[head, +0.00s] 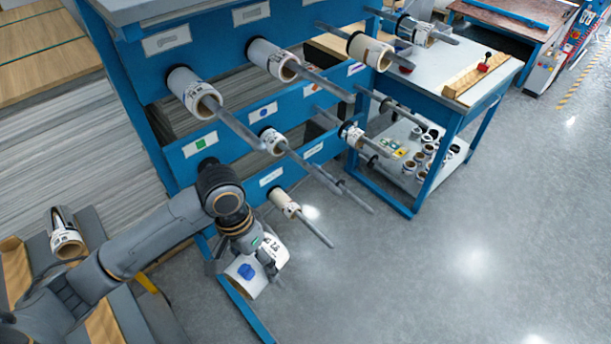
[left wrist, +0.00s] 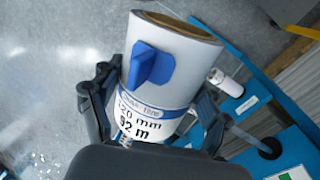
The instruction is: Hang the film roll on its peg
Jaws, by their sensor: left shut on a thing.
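The film roll (head: 243,278) is white with printed text and a blue tab. My left gripper (head: 250,258) is shut around it, low in front of the blue rack (head: 130,90). In the left wrist view the roll (left wrist: 185,62) sits between the two fingers (left wrist: 155,108), its brown core end facing away. The text "92 m" and the blue tab show on its side. The rack has several metal pegs, many with rolls. One label with a green square (head: 200,143) sits above a dark peg mount, partly hidden by my left arm. My right gripper is not in view.
Pegs such as the upper left one (head: 240,128) stick out far from the rack. A small roll (head: 285,203) hangs on a low peg near my gripper. A work table (head: 450,75) is at the right. The floor ahead is clear.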

